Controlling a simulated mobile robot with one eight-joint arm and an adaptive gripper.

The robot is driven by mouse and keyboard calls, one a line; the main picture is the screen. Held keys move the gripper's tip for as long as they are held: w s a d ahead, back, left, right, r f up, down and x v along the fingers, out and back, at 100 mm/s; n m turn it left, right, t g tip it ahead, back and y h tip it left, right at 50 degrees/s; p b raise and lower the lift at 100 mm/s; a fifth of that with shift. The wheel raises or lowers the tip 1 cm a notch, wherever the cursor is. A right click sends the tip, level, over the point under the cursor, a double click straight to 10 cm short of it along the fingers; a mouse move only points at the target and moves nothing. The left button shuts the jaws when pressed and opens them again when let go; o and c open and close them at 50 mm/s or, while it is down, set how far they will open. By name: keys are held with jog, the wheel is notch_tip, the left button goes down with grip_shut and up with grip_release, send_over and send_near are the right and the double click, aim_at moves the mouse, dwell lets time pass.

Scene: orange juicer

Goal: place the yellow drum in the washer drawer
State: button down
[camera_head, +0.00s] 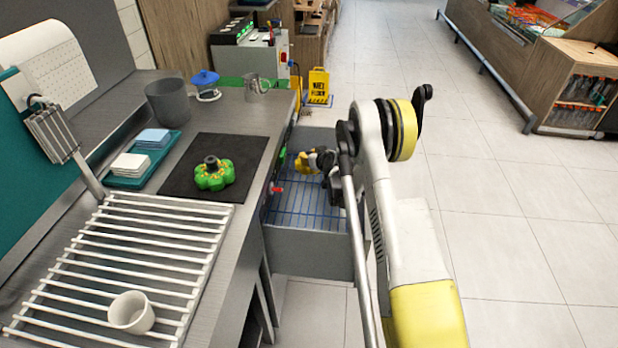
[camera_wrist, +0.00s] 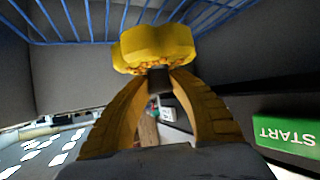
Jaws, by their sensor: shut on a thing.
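The yellow drum (camera_wrist: 158,46) is a lobed yellow piece with a dark stem. My gripper (camera_wrist: 160,85) is shut on the stem, and the lobed part shows beyond the fingertips in the wrist view. In the head view the yellow drum (camera_head: 305,162) and my gripper (camera_head: 322,162) are over the open washer drawer (camera_head: 305,250), near its far left part. The drawer has grey walls and a blue wire rack (camera_head: 300,205) inside. I cannot tell whether the drum touches the rack.
A green lobed drum (camera_head: 213,178) lies on a black mat (camera_head: 190,150) on the counter left of the drawer. A white cup (camera_head: 132,312) stands on the slatted rack (camera_head: 140,240). A green START label (camera_wrist: 287,134) is close to my gripper.

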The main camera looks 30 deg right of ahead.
notch_tip(320, 180, down, 7)
jog(key=shift+r+b, duration=0.15)
jog(key=shift+b, duration=1.05)
jog(key=shift+r, duration=0.1)
jog(key=c, duration=1.2)
grip_release()
